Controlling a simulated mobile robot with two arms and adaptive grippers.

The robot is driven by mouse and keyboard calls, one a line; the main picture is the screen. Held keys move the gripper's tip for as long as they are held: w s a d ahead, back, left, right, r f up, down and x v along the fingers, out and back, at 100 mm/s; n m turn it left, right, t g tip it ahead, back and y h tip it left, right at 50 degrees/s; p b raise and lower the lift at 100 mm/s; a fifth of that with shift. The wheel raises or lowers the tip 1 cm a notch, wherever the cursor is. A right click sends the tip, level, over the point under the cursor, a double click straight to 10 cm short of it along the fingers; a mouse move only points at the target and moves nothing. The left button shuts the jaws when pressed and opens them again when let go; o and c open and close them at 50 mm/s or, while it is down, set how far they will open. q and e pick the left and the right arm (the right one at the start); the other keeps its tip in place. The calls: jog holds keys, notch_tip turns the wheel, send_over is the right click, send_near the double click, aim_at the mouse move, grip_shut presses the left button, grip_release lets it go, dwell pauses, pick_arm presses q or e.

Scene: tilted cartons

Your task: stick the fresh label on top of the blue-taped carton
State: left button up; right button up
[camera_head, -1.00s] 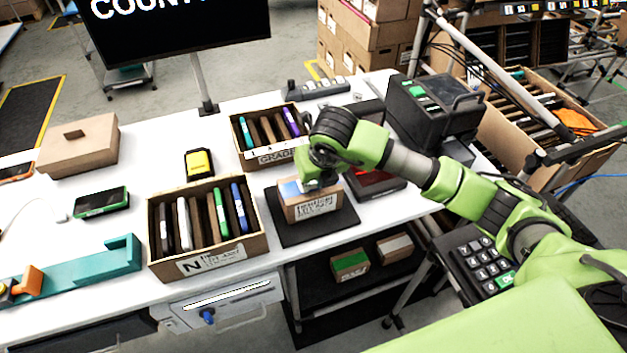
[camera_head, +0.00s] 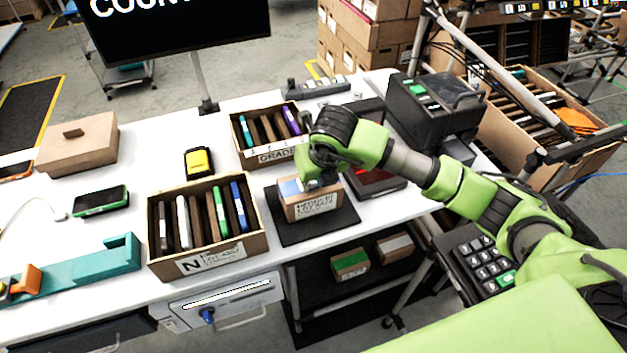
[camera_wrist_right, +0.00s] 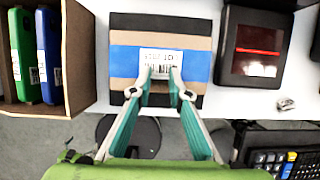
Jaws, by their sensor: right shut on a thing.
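The blue-taped carton (camera_head: 305,211) sits on a black mat (camera_head: 290,234) at the table's front edge, a printed label on its front face. Its blue tape (camera_wrist_right: 126,65) runs across the top in the right wrist view. My right gripper (camera_wrist_right: 161,76) is over the carton's top, its teal fingers shut on the white fresh label (camera_wrist_right: 160,60). The label lies over the blue tape in that view; whether it touches the carton I cannot tell. In the head view my right gripper (camera_head: 312,184) partly hides the carton's top. My left gripper is not in view.
An open box of upright items (camera_head: 222,250) stands left of the mat, and a GRADE box (camera_head: 267,157) behind it. A dark device with a red line (camera_wrist_right: 256,45) lies right of the carton. A black printer-like machine (camera_head: 435,110) stands at the back right.

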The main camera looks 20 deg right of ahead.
jog(key=o, duration=0.7)
jog(key=shift+f, duration=0.1)
jog(key=shift+o, duration=0.2)
jog(key=w+r+p+v, duration=0.1)
jog(key=w+p+v, duration=0.1)
jog(key=v, duration=1.5)
jog(key=shift+r+p, duration=0.3)
jog(key=shift+p, duration=0.05)
